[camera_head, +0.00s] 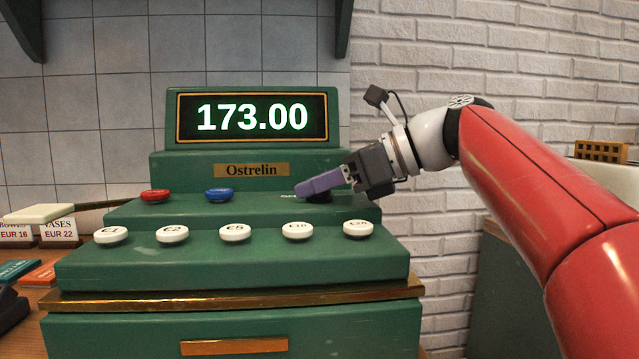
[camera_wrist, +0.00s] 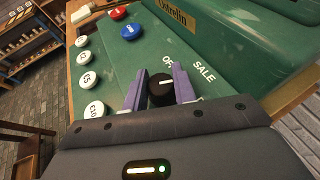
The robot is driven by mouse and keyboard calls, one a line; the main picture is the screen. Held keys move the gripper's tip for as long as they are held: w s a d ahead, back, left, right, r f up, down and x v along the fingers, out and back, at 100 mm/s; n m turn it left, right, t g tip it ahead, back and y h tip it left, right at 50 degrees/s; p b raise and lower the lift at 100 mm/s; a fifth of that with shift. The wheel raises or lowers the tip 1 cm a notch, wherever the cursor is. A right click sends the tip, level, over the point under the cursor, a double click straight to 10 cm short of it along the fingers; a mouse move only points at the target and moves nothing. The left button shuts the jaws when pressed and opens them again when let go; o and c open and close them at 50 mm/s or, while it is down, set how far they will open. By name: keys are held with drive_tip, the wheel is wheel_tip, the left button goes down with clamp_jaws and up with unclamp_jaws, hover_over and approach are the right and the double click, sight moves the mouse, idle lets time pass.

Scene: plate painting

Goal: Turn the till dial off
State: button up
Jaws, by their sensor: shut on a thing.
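The green till (camera_head: 230,240) stands on the counter, its display (camera_head: 252,117) lit with 173.00. The till dial (camera_wrist: 160,92) is a round black knob with a short white mark on top, on the till's upper step at the right. In the head view it is mostly hidden behind the fingers. My gripper (camera_wrist: 161,88) has its purple fingers on either side of the dial, shut on it. It also shows in the head view (camera_head: 316,186), reaching in from the right. Beside the dial, SALE is readable; a label starting with O is partly hidden by a finger.
A red button (camera_head: 155,196) and a blue button (camera_head: 219,195) sit left of the dial on the same step. Several white price buttons (camera_head: 235,233) line the lower step. Price cards (camera_head: 60,233) stand at the left. A brick wall is behind.

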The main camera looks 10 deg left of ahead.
drive_tip(key=shift+n+g, duration=1.3)
drive_tip(key=shift+g, duration=0.2)
drive_tip(key=o, duration=1)
drive_tip(key=shift+v, duration=3.9)
drive_tip(key=shift+w, duration=0.2)
